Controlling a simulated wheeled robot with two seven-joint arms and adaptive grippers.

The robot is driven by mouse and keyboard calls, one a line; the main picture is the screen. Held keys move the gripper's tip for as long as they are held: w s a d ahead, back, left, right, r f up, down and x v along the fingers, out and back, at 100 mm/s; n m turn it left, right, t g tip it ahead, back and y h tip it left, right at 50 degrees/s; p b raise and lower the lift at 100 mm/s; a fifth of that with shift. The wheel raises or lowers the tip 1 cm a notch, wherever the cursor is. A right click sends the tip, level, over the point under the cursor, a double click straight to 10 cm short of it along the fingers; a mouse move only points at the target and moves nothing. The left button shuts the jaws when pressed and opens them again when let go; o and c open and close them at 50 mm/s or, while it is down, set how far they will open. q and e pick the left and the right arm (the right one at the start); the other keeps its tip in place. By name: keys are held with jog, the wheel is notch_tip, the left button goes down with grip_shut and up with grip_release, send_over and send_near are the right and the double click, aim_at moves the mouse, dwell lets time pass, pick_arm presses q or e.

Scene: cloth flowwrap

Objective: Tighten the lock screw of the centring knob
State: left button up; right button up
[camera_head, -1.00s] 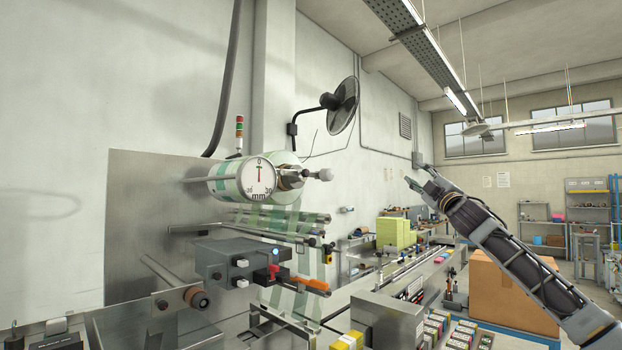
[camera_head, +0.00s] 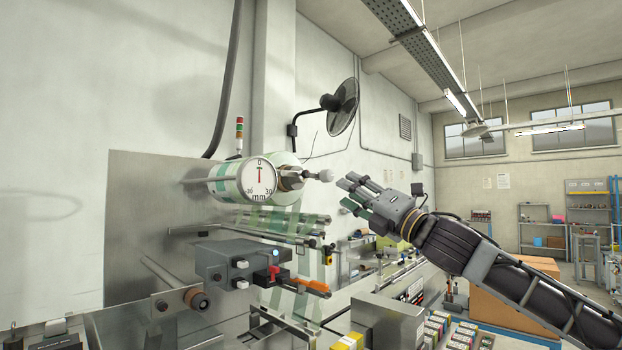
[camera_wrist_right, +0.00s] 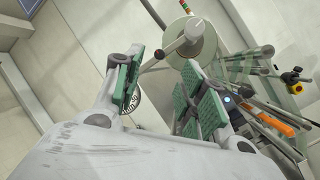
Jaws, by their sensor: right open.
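The centring knob and its lock screw cannot be told apart for certain. A brassy hub (camera_head: 290,181) sits beside the round dial (camera_head: 258,177) marked in mm, at the end of the green-and-white film roll (camera_head: 222,183). A metal rod with a pale rounded end (camera_head: 326,175) sticks out to the right of the hub. My right gripper (camera_head: 346,193) is open and empty, its fingers pointing left, a little right of the pale end. My left gripper is not in view.
Below the roll are guide bars (camera_head: 290,222), a grey control box (camera_head: 237,262) with a red switch, and an orange handle (camera_head: 314,286). A wall fan (camera_head: 343,106) is behind. A cardboard box (camera_head: 515,300) stands behind my right arm.

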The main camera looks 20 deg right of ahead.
aim_at(306, 175)
jog(key=shift+s+a+f+n, duration=0.1)
jog(key=shift+a+f+n, duration=0.1)
jog(key=shift+n, duration=1.1)
jog(key=shift+s+a+f+n, duration=0.15)
jog(key=shift+a+n, duration=0.1)
jog(key=shift+n, duration=1.05)
jog(key=shift+a+f+n, duration=0.2)
jog(key=shift+n, duration=1.1)
jog(key=shift+w+r, duration=0.1)
jog(key=shift+f+p+x, duration=0.15)
jog(key=shift+p+x, duration=0.75)
jog(key=shift+x, duration=2.5)
jog(key=shift+f+p+x, duration=0.1)
jog(key=shift+p+x, duration=0.75)
jog(key=shift+x, duration=2.5)
jog(key=shift+w, duration=0.1)
jog(key=shift+c, duration=0.2)
jog(key=shift+a, duration=0.1)
grip_shut()
